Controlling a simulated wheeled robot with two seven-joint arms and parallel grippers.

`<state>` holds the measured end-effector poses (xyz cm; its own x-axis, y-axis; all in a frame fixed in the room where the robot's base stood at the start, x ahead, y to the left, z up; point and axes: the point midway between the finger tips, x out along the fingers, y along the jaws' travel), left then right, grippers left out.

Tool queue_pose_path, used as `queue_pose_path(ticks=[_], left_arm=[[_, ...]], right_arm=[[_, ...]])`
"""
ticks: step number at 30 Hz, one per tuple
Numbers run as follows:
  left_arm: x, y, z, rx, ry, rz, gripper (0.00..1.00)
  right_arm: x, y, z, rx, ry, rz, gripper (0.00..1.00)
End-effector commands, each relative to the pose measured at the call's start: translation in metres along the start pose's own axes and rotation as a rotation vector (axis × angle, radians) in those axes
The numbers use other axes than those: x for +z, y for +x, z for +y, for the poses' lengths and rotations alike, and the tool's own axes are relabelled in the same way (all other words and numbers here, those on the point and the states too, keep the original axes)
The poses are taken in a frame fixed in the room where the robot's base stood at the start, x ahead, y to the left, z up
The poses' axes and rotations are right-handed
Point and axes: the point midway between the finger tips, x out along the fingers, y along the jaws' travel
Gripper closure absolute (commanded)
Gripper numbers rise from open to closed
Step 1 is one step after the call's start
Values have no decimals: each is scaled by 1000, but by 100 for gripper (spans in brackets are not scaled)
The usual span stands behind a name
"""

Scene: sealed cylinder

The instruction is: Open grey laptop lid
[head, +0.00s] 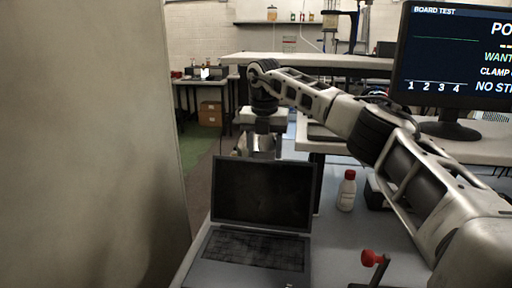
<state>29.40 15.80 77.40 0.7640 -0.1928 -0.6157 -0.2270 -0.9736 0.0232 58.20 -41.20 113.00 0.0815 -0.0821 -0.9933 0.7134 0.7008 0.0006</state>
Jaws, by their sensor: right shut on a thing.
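The grey laptop (262,234) stands on the table at the bottom middle of the head view. Its lid (262,192) is raised and stands steeply upright, with a dark screen facing me and the keyboard showing. My right arm reaches in from the right and over, and my right gripper (263,150) points down at the middle of the lid's top edge. It is shut on the lid there; the fingertips are partly hidden behind the lid. My left gripper is not in view.
A white bottle with a red cap (347,190) stands right of the laptop. A red-knobbed lever (373,260) is nearer, at the lower right. A monitor (455,62) stands on the bench at the right. A large pale panel (90,150) fills the left side.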

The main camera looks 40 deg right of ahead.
Motion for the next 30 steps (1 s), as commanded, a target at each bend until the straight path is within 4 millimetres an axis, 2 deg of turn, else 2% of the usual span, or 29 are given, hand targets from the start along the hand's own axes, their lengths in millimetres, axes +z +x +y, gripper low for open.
queue_pose_path(ticks=[8, 9, 11, 19, 23, 26, 30], left_arm=[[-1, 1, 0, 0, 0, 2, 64], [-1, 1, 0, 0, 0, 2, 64], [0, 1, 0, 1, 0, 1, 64], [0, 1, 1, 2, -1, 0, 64], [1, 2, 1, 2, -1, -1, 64], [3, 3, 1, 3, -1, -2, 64], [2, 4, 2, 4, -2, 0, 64]], right_arm=[[1, 3, -2, -9, 4, -3, 87], [1, 2, -2, -9, 4, -3, 37], [1, 2, -2, -8, 3, -2, 24], [0, 0, 0, -3, 1, -1, 24], [1, -8, 1, 0, 1, -3, 24], [0, -24, 1, 1, 1, -4, 24], [0, -57, 1, 2, 2, -6, 24]])
